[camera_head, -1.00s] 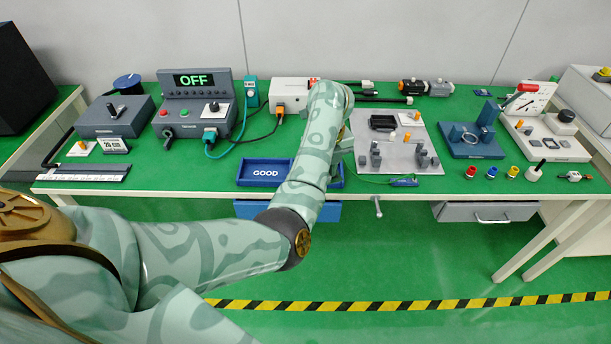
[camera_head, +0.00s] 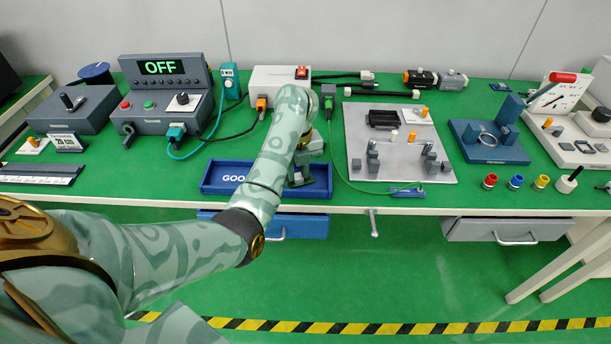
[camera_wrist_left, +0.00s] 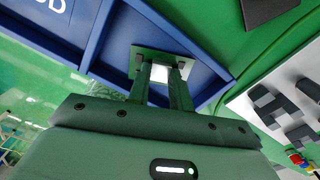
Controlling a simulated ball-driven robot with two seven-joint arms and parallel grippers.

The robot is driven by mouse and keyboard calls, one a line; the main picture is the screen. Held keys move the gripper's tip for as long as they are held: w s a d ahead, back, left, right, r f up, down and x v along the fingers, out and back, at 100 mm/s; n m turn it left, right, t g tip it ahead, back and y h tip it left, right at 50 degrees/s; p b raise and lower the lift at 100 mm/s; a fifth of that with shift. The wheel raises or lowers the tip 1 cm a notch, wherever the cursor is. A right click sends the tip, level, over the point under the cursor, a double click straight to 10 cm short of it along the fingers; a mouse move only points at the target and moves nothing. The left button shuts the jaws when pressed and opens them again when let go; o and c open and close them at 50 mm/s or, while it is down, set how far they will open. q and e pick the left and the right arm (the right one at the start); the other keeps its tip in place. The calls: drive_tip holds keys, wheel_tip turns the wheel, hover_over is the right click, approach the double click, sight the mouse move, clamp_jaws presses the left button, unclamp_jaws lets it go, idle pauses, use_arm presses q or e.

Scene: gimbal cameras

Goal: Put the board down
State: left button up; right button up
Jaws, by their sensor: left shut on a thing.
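The blue GOOD tray (camera_head: 222,191) lies near the table's front edge, with a divider between its labelled left part and its right part. My left gripper (camera_head: 302,174) points down over the right part, partly hidden by my arm. In the left wrist view my left gripper (camera_wrist_left: 158,84) is shut on a small board (camera_wrist_left: 159,72), a thin plate with a pale patch. The board is within the outline of the tray's right compartment (camera_wrist_left: 125,35). I cannot tell whether it touches the tray floor. My right gripper is not in view.
A grey fixture plate (camera_head: 405,180) with small blocks stands right of the tray. A tester box (camera_head: 165,95) reading OFF, with cables, stands behind left. A green cord (camera_head: 345,175) runs between tray and plate. A blue drawer (camera_head: 275,228) hangs below the table edge.

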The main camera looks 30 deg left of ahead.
sight(298, 176)
use_arm(q)
drive_tip(key=shift+d, duration=0.25)
drive_tip(key=shift+a, duration=0.2)
drive_tip(key=shift+f, duration=0.15)
drive_tip(key=o, duration=0.8)
drive_tip(key=shift+d, duration=0.1)
wheel_tip(298, 176, up, 12)
drive_tip(key=p, duration=0.7)
drive_tip(key=shift+r, duration=0.2)
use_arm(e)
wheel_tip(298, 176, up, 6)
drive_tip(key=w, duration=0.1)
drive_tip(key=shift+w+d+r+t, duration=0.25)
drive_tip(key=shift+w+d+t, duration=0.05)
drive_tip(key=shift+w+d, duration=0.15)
